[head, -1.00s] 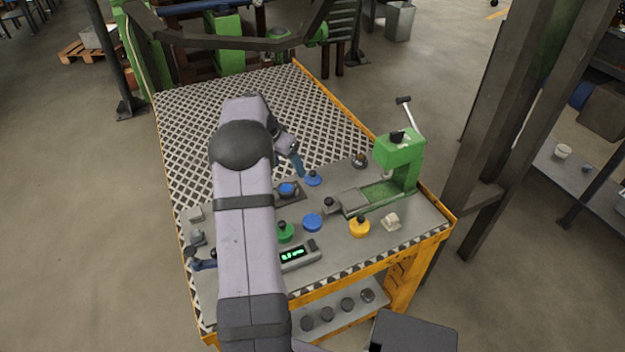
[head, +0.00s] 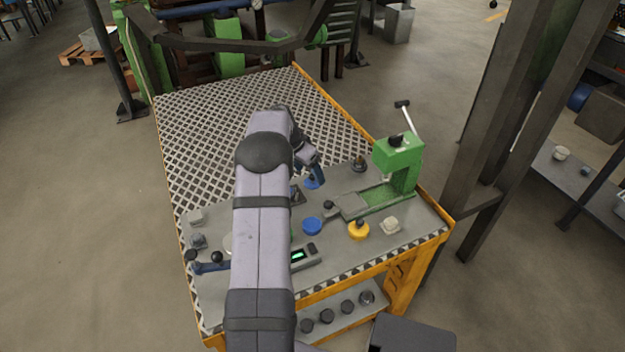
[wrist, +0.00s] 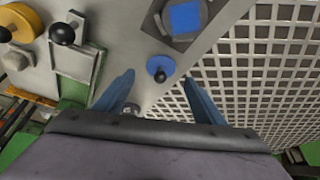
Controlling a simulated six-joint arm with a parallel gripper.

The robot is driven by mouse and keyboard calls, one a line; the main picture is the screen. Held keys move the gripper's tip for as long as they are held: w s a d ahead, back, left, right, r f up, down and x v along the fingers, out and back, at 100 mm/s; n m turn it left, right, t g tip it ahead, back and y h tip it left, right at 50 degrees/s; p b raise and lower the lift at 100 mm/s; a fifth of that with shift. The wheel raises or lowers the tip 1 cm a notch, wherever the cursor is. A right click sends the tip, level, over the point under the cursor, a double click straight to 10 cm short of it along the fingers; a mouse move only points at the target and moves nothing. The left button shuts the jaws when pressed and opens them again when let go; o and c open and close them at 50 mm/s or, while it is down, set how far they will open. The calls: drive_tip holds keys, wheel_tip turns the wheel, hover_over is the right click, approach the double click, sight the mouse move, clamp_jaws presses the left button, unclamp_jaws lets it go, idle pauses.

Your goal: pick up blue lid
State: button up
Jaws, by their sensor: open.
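The blue lid, a round blue disc with a black knob, lies on the grey plate near the patterned tabletop. In the wrist view the blue lid (wrist: 153,64) lies ahead, between the lines of the two fingers. In the head view the blue lid (head: 311,184) is partly covered by my gripper (head: 317,178). My gripper (wrist: 159,79) is open and empty, with its blue fingers spread and pointing toward the lid. The gap between fingertips and lid is hard to judge.
A green press (head: 400,158) with a lever stands right of the lid. A dark holder with a blue square piece (wrist: 186,18) is close by. The patterned tabletop (head: 205,120) is clear.

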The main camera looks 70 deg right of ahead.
sight(311, 176)
drive_tip(key=shift+p+x, duration=0.4)
drive_tip(key=shift+x, duration=1.35)
drive_tip(key=shift+w, duration=0.1)
drive_tip(key=c, duration=1.1)
wheel_tip(311, 176, up, 10)
drive_tip(key=b, duration=0.1)
drive_tip(key=shift+b, duration=0.4)
drive_tip(key=shift+a, duration=0.1)
